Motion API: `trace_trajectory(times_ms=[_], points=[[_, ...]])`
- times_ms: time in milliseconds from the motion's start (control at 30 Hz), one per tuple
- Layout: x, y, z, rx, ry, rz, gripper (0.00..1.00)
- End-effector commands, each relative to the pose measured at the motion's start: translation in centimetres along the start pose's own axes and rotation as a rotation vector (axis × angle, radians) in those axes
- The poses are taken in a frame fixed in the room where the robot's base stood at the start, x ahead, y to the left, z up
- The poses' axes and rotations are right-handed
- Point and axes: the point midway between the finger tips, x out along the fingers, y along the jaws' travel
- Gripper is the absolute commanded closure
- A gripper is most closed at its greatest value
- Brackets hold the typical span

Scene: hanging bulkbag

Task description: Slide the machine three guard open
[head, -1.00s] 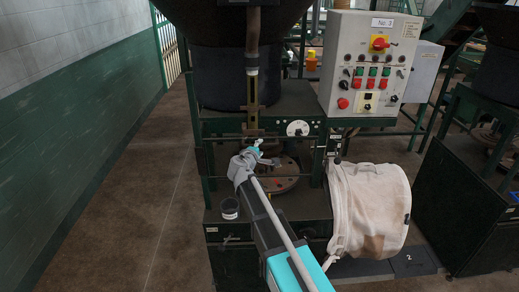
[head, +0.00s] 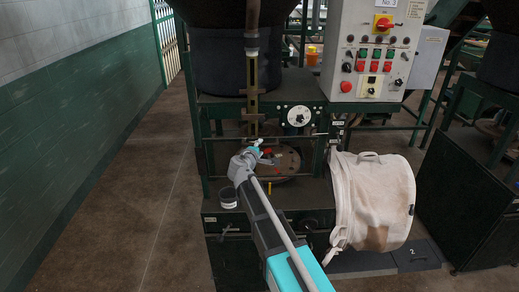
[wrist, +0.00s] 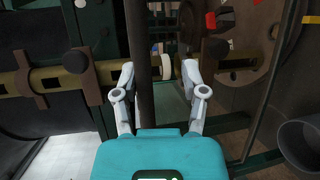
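Machine three (head: 258,105) stands in front of me in the head view, with a white "No 3" control panel (head: 374,50) at its upper right. Its guard is hard to single out; a dark horizontal bar (head: 225,139) crosses the opening at the front. My gripper (head: 262,153) is at this opening, low and near its middle. In the wrist view my gripper (wrist: 158,75) has its two grey fingers apart. A dark upright bar (wrist: 140,55) lies between them, closer to the left finger; a gap shows on the right. Contact with it cannot be told.
A round flanged plate (head: 285,160) lies behind my gripper. A small dark cup (head: 228,198) stands on the ledge at left. The floor (head: 135,190) at left is clear.

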Motion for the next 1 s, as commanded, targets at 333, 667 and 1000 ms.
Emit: trace_trajectory(times_ms=[333, 667, 1000], points=[[0.0, -0.1, 0.0, 0.0, 0.0, 0.0, 0.46], [-0.9, 0.0, 0.0, 0.001, 0.001, 0.0, 0.46], [-2.5, 0.0, 0.0, 0.0, 0.001, 0.0, 0.46]])
